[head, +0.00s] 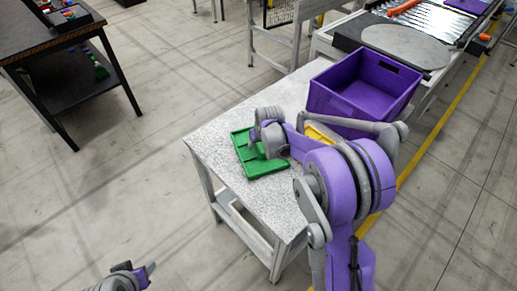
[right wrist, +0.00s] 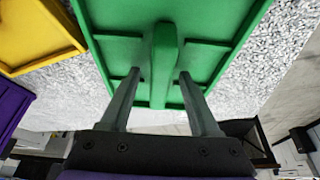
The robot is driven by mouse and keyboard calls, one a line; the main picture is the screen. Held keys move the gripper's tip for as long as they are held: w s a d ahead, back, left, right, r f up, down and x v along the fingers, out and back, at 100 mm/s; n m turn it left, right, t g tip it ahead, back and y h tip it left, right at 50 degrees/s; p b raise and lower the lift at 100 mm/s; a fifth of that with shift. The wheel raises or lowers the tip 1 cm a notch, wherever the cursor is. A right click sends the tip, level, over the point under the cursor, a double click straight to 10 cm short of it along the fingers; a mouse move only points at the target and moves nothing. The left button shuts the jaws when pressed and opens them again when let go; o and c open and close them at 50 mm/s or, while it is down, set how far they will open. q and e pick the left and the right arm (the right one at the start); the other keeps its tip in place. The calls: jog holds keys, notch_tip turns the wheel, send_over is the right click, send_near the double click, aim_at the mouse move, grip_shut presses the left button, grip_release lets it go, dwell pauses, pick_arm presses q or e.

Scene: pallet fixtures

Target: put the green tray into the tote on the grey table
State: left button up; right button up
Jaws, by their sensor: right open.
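The green tray (head: 262,168) lies on the speckled grey table (head: 225,148), near its left edge. My right gripper (head: 256,142) is over the tray. In the right wrist view, my right gripper (right wrist: 160,76) is open, with its two fingers on either side of the raised bar in the middle of the green tray (right wrist: 120,55); gaps show between fingers and bar. The purple tote (head: 345,103) stands at the back of the table, open at the top, and its visible inside looks empty. My left gripper (head: 146,272) is low at the bottom left, away from the table.
A yellow tray (head: 318,133) lies between the green tray and the tote, partly hidden by my right arm; it also shows in the right wrist view (right wrist: 35,35). A conveyor (head: 440,22) is behind the tote. A dark table (head: 45,45) stands at far left.

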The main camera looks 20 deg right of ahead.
jog(key=shift+f, duration=0.25)
jog(key=shift+c, duration=0.3)
grip_shut()
